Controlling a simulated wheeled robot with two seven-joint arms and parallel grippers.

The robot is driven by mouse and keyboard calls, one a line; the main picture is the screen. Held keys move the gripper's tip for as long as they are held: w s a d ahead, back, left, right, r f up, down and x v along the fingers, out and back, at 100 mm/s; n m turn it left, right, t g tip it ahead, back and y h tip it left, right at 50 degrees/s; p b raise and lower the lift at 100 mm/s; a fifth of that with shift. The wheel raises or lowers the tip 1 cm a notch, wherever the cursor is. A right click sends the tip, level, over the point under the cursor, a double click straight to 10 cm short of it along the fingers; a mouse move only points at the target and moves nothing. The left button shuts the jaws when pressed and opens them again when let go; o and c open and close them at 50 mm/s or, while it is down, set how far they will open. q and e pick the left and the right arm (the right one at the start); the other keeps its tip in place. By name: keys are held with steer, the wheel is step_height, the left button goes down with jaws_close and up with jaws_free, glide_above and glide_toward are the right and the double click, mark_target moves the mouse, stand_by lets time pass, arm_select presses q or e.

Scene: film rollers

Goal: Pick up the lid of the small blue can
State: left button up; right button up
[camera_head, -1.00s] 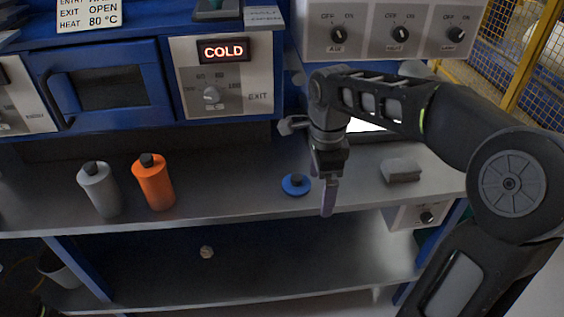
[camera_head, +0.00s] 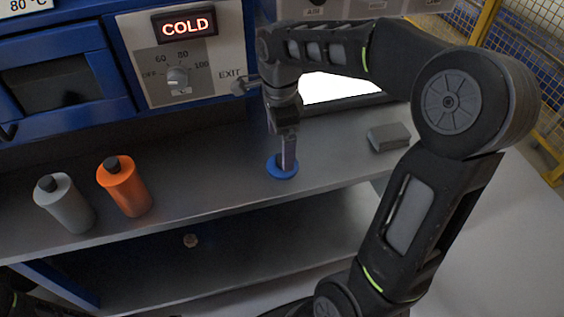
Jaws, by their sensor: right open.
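A flat round blue piece (camera_head: 274,172), which looks like the blue can's lid, lies on the grey metal counter (camera_head: 225,190). Its black knob, seen a second ago, is now hidden behind my gripper. My right gripper (camera_head: 287,160) points straight down over it, with the fingers at its middle. The fingers line up one behind the other, so the gap between them does not show. Whether they touch the piece I cannot tell. My left gripper is not in view.
A grey bottle (camera_head: 66,205) and an orange bottle (camera_head: 126,190) stand at the left of the counter. A grey block (camera_head: 389,137) lies to the right. The oven panel (camera_head: 185,60), reading COLD, rises behind.

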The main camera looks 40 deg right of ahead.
mark_target(274, 164)
steer(key=shift+f, duration=0.3)
steer(key=shift+s+d+f, duration=0.1)
steer(key=shift+f, duration=1.25)
steer(key=shift+d+f, duration=0.1)
steer(key=shift+f, duration=1.2)
steer(key=c, duration=1.3)
